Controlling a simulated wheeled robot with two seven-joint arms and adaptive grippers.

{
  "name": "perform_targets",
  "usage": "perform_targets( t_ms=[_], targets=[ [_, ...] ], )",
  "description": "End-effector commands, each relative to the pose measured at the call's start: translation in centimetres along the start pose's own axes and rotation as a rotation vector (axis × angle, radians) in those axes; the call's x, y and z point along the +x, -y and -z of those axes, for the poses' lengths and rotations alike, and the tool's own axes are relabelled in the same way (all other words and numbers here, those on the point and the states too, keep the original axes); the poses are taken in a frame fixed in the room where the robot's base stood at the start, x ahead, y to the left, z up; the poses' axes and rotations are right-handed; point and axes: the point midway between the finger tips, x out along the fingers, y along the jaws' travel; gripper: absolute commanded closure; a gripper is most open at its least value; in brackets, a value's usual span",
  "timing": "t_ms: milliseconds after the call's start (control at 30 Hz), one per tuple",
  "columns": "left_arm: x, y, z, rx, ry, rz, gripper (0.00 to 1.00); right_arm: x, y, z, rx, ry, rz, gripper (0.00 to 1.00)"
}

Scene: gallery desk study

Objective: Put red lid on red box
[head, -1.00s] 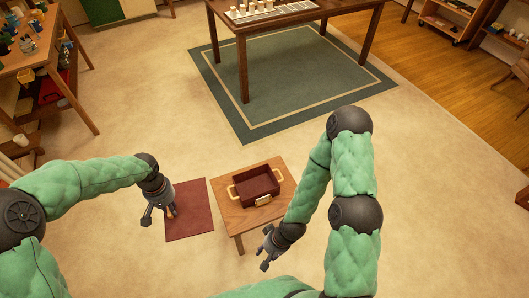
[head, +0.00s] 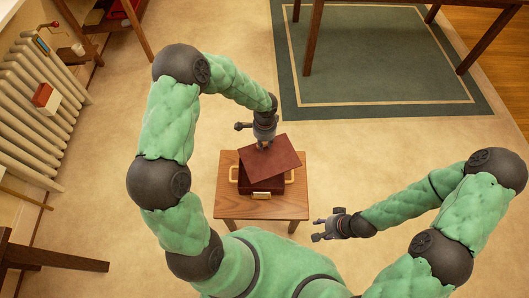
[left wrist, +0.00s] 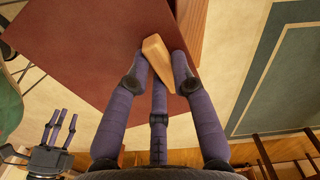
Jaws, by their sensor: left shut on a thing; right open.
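The red lid (head: 280,163) is a flat dark-red panel with a wooden handle (left wrist: 157,58). My left gripper (head: 264,145) is shut on that handle at the lid's far edge; its fingers also show around the handle in the left wrist view (left wrist: 160,80). The lid is over the red box (head: 262,187), turned askew to it and hiding much of its top. I cannot tell whether they touch. The box has pale handles at its sides and stands on a small wooden table. My right gripper (head: 322,230) is open and empty, right of the table.
The small wooden table (head: 232,209) has bare wood around the box. A green rug (head: 380,80) lies beyond it under a larger table. A white radiator (head: 30,100) stands at the left wall. The floor around the small table is clear.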

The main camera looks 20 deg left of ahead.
Motion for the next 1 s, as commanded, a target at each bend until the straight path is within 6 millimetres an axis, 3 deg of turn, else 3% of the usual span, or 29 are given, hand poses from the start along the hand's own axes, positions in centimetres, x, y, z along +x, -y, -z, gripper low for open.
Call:
perform_targets(
  t_ms=[33,233,433,1000],
  targets=[
    [2.2,0.2,-0.2,0.078,0.001,-0.003,1.00,1.1,-0.4,0.0,0.000,0.002,0.000,0.56],
    [6.0,0.8,-0.6,0.318,-0.006,-0.006,1.00,2.3,-0.8,0.0,0.000,0.002,0.000,0.56],
    [7.1,1.0,-0.7,0.395,-0.010,-0.005,1.00,2.6,-0.9,0.1,0.000,0.001,0.000,0.56],
    [10.1,0.9,-0.7,0.393,-0.009,-0.006,1.00,4.9,-1.8,0.2,0.000,0.000,0.000,0.56]
  ],
)
